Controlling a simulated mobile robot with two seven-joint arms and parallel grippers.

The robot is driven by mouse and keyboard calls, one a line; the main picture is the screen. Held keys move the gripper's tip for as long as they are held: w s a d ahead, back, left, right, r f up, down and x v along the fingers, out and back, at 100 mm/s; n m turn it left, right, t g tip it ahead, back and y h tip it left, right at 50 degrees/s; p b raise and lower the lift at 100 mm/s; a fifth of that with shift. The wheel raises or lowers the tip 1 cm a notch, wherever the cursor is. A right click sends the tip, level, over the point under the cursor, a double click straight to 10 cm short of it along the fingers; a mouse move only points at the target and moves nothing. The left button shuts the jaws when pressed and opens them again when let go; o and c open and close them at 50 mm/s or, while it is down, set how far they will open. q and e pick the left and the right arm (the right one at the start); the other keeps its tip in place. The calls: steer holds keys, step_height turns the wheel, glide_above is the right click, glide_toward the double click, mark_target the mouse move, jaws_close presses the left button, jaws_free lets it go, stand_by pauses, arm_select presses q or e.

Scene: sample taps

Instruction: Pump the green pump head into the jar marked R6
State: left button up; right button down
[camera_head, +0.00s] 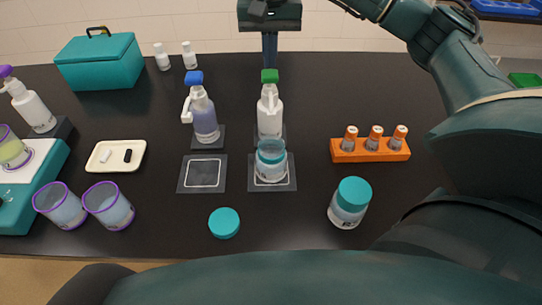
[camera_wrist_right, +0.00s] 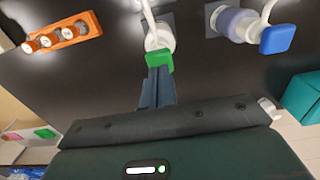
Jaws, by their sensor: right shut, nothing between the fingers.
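The green pump head (camera_head: 269,76) tops a white bottle (camera_head: 270,112) at the back middle. My right gripper (camera_head: 269,64) is shut and empty, pointing down right above the green head. In the right wrist view its fingertips (camera_wrist_right: 157,74) meet or nearly meet the green head (camera_wrist_right: 158,61); I cannot tell whether they touch. An open clear jar (camera_head: 271,160) stands on a dark square mat (camera_head: 286,184) in front of that bottle, under its spout. I cannot read a mark on this jar. My left gripper is not in view.
A blue-headed pump bottle (camera_head: 204,115) stands to the left, with an empty mat (camera_head: 202,184) before it. A loose teal lid (camera_head: 224,223), a lidded jar (camera_head: 348,203) and an orange vial rack (camera_head: 370,156) lie around. Purple-rimmed cups (camera_head: 109,206) are at left.

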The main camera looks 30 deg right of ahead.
stand_by(0.4)
step_height(320, 180, up, 6)
steer(key=p, duration=0.4)
steer(key=shift+p, duration=0.4)
